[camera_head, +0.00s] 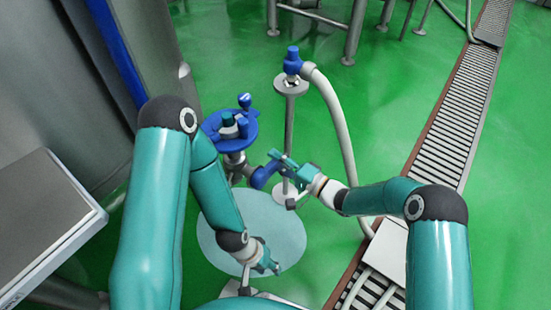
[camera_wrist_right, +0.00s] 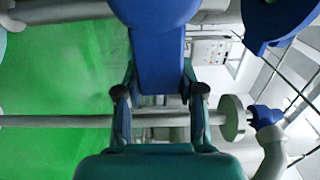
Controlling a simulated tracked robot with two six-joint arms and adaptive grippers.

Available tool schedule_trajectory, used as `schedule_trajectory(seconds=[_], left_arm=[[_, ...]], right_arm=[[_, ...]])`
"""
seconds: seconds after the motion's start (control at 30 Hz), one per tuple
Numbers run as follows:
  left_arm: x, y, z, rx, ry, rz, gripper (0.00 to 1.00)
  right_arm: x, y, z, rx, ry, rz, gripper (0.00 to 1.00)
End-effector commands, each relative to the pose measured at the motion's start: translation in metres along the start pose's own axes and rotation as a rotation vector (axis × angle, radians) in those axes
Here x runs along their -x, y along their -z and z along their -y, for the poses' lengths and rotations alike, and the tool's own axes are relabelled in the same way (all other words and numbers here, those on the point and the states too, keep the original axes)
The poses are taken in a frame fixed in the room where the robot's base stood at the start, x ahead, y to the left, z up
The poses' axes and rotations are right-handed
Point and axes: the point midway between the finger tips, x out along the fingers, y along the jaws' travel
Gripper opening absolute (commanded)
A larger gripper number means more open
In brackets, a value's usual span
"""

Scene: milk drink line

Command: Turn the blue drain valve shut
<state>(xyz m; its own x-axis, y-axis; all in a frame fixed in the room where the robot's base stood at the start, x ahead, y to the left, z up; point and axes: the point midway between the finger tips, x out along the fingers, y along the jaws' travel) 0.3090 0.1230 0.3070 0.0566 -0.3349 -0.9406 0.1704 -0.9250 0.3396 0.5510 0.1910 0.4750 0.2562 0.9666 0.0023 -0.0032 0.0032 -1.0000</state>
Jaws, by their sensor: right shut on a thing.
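The blue drain valve handle (camera_head: 262,175) sits on a grey pipe near the middle of the head view. My right gripper (camera_head: 283,165) reaches it from the right and is shut on it. In the right wrist view the blue handle (camera_wrist_right: 158,62) fills the space between the two dark fingertips (camera_wrist_right: 160,95) of that gripper. Part of the handle is hidden by the fingers in the head view. My left gripper (camera_head: 268,267) hangs low over the pale round patch on the floor, apart from the valve. Its fingers are too small to tell open from shut.
A blue round holder (camera_head: 212,123) with upright items stands just behind the valve. A thin metal post (camera_head: 289,125) with a blue fitting and a pale hose (camera_head: 337,115) rises beside it. A slatted floor drain (camera_head: 450,130) runs along the right. Green floor (camera_head: 400,80) is open between.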

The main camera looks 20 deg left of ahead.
Motion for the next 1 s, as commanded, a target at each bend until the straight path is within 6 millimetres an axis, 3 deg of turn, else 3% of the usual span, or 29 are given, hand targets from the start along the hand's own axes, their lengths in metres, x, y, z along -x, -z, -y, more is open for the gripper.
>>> schedule_trajectory(seconds=[0.3, 0.33, 0.5, 0.83, 1.0], left_arm=[[0.000, 0.000, 0.000, 0.000, 0.000, 0.000, 0.40], [0.000, 0.000, 0.000, 0.000, 0.000, 0.000, 0.40], [0.000, 0.000, 0.000, 0.000, 0.000, 0.000, 0.40], [0.000, 0.000, 0.000, 0.000, 0.000, -0.001, 0.40], [0.000, 0.000, 0.000, 0.000, 0.000, 0.000, 0.40]], right_arm=[[0.003, 0.007, -0.002, -0.014, -0.004, -0.021, 0.00], [0.004, 0.007, -0.002, -0.014, -0.004, -0.021, 0.40], [0.003, 0.005, -0.002, -0.013, -0.004, -0.017, 0.65], [0.005, 0.003, -0.002, -0.011, -0.002, -0.012, 0.65], [0.020, 0.004, -0.002, -0.012, -0.004, -0.015, 0.65]])
